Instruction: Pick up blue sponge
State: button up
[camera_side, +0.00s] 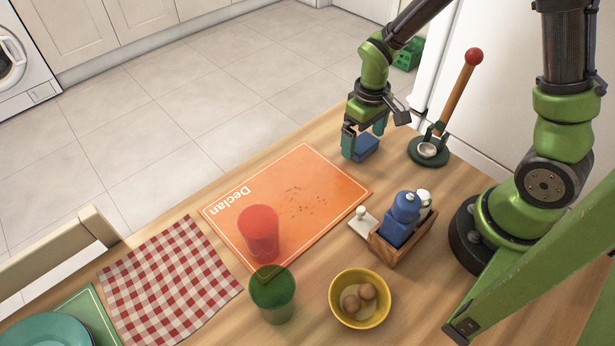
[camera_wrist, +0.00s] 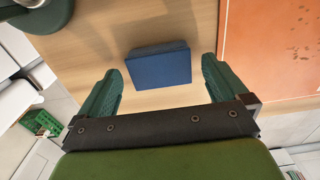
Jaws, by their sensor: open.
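The blue sponge (camera_side: 366,147) lies on the wooden counter near its far edge, beyond the orange placemat. It also shows in the wrist view (camera_wrist: 160,68), between and a little beyond my two fingertips. My gripper (camera_side: 363,142) is open and points down at the sponge. In the wrist view, one green finger is to the left of the sponge and one to the right, with a gap on each side (camera_wrist: 163,78). In the side view a finger covers part of the sponge's left end. I cannot tell the exact height of the fingertips above the counter.
A dark green stand with a red-knobbed wooden handle (camera_side: 460,90) is just right of the sponge. The orange "Declan" placemat (camera_side: 300,180) lies to the left. A wooden caddy with blue bottle (camera_side: 400,222), cups (camera_side: 272,296) and a yellow bowl (camera_side: 345,318) are nearer.

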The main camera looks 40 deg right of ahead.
aim_at(363, 142)
jog(key=shift+f, duration=0.35)
jog(key=shift+c, duration=0.5)
jog(key=c, duration=1)
jog(key=shift+r, duration=0.15)
notch_tip(363, 142, up, 10)
jog(key=shift+f, duration=0.1)
